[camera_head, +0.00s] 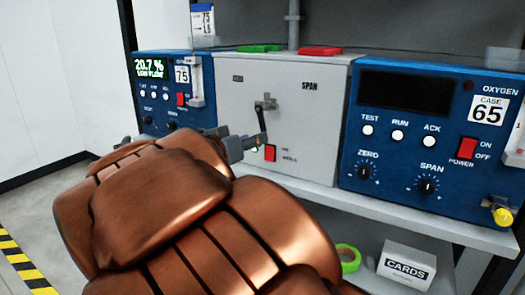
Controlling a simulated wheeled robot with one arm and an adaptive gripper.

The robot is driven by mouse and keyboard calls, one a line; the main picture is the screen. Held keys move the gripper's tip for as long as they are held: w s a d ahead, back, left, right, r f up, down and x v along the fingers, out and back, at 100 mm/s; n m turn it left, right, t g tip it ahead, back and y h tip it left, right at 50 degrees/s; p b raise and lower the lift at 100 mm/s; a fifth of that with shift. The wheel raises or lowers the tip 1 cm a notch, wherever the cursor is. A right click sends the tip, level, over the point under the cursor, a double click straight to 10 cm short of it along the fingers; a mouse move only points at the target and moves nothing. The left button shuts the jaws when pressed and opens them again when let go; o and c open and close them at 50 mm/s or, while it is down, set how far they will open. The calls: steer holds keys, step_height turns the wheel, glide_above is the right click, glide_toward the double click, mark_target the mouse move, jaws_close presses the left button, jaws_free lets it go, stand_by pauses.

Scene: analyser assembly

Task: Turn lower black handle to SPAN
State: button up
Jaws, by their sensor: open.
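A grey valve panel (310,130) stands between two blue analyser units. On its front is a grey metal pivot (267,103) with a black handle (262,125) hanging down from it, tilted slightly. The SPAN label (309,87) is up and to the right of the handle. Another label at the upper left is too small to read. My gripper (246,144) is open beside the handle's lower end, just left of and below it. My copper-coloured arm hides much of the gripper, and I cannot tell whether it touches the handle.
A red switch (270,152) sits just right of my gripper. The right blue analyser (390,150), marked CASE 65, and the left one (150,100) flank the panel. Below the shelf edge (400,222) are green tape (347,259) and a CARDS box (407,267).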

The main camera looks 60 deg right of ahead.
mark_target(262, 126)
steer(key=shift+m+t+h, duration=0.3)
steer(key=shift+h, duration=0.4)
steer(key=shift+w+d+r+b, duration=0.1)
steer(key=shift+w+d+b, duration=0.3)
steer(key=shift+d, duration=1)
steer(key=shift+w+d+r+b, duration=0.15)
steer(key=shift+w+d+b, duration=0.3)
steer(key=shift+d, duration=0.95)
steer(key=shift+w+d+r+b, duration=0.1)
steer(key=shift+w+d+b, duration=0.3)
steer(key=shift+d, duration=1)
steer(key=shift+s, duration=0.15)
steer(key=shift+c, duration=0.2)
jaws_close()
